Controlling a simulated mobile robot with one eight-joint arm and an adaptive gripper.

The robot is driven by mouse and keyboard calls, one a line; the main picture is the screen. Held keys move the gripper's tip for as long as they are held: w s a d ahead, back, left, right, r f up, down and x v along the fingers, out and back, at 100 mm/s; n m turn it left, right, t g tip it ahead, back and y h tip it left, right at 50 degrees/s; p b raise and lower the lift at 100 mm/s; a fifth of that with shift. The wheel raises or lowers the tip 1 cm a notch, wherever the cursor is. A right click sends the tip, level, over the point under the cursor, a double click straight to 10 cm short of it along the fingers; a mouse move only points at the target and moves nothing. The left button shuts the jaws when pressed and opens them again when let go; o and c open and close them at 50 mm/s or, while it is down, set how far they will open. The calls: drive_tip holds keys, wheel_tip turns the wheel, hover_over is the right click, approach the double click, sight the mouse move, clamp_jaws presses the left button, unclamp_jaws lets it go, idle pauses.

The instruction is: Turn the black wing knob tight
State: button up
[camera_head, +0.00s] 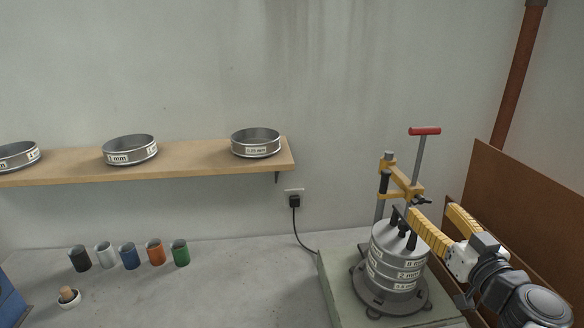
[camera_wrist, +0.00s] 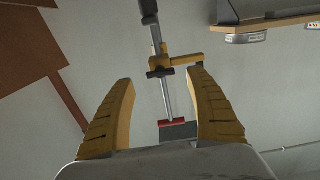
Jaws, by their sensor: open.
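The black wing knob (camera_head: 423,201) sits at the right end of the yellow clamp bracket (camera_head: 404,183), above the sieve stack (camera_head: 396,262). My gripper (camera_head: 431,209) is open, with its yellow fingers reaching up and left close to the knob. In the wrist view my gripper (camera_wrist: 160,78) has its fingers wide apart. The yellow bracket (camera_wrist: 182,61) and a dark part, perhaps the knob (camera_wrist: 159,73), show between or just beyond the fingertips. Nothing is held. I cannot tell whether a finger touches the knob.
A rod with a red handle (camera_head: 425,131) rises behind the bracket. A brown panel (camera_head: 530,200) stands close on the right. Several coloured cups (camera_head: 155,252) stand on the bench at left. A wooden shelf (camera_head: 200,161) carries sieves. The bench middle is clear.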

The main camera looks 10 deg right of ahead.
sight(424, 204)
drive_tip(key=shift+w+a+b, duration=0.1)
drive_tip(key=shift+w+b, duration=0.25)
drive_tip(key=shift+w, duration=2.05)
